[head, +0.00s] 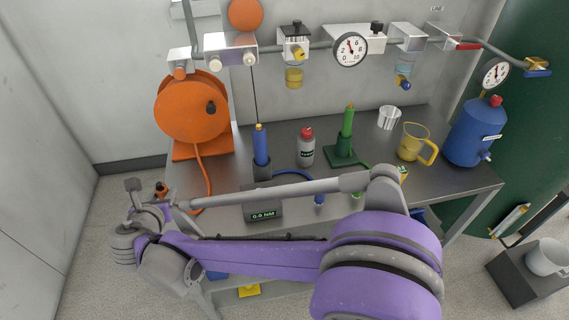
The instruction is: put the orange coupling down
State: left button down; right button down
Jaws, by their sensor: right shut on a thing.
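My right arm reaches across the front of the bench to the left. Its gripper (159,198) is past the bench's left edge, largely hidden behind my own wrist. It is shut on the small orange coupling (161,187), of which only a little orange and a dark part show. An orange hose runs down from the orange reel (192,108) over the bench's left side and passes behind my wrist; its join to the coupling is hidden. My left gripper is not in view.
The grey bench (290,135) carries a blue screwdriver (261,145) in a holder, a grey bottle (306,150), a green tool (347,122) on a stand, a yellow jug (413,143), a metal cup (389,118) and a blue canister (474,132). Gauges and pipework line the wall above.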

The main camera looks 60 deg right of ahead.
jog(key=shift+a+r, duration=0.1)
jog(key=shift+r, duration=0.15)
jog(key=shift+f, duration=0.2)
notch_tip(320, 180, down, 10)
jog(key=shift+r+b, duration=0.2)
jog(key=shift+b, duration=0.75)
jog(key=c, duration=0.5)
grip_release()
jog(key=shift+f, duration=0.1)
